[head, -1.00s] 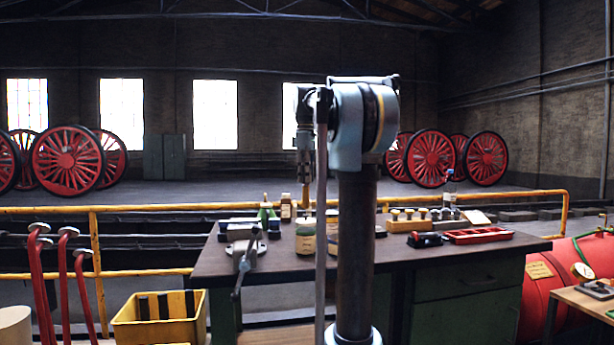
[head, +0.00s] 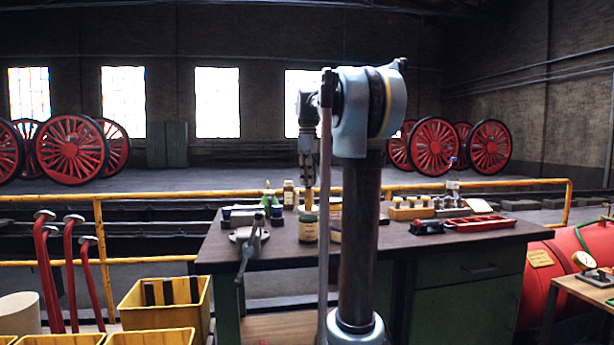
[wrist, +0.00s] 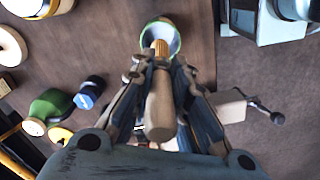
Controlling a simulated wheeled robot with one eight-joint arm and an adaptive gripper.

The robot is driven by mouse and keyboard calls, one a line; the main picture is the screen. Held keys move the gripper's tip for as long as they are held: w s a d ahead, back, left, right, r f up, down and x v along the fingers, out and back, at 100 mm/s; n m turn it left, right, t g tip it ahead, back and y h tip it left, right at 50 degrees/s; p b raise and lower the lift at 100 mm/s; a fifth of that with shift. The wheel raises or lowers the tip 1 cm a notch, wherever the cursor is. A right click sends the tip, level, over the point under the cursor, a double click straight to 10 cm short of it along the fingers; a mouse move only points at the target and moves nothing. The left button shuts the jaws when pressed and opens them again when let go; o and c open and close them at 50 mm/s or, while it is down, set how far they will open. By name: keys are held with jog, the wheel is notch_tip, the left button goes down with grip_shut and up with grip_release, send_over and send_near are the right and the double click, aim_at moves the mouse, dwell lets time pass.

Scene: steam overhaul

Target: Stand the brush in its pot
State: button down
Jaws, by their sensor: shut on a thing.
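The brush has a pale wooden handle (wrist: 160,108) and a yellowish far end (wrist: 161,50). My gripper (wrist: 160,85) is shut on the brush, with a finger on each side of the handle. The pot (wrist: 168,36) is round with a green-white rim, and the brush's far end overlaps its mouth in the wrist view. In the head view the pot (head: 308,230) stands on the bench, and my gripper (head: 307,182) is above it with the brush (head: 308,199) pointing down. I cannot tell whether the brush tip is inside the rim.
A yellow railing (head: 150,192) runs behind; yellow bins (head: 200,315) stand at left.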

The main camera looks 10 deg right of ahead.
aim_at(308, 195)
jog(key=shift+f, duration=3.85)
jog(key=c, duration=1.5)
grip_release()
jog(key=shift+o, duration=0.2)
jog(key=shift+r, duration=0.15)
notch_tip(308, 195, up, 12)
jog(key=shift+f, duration=0.2)
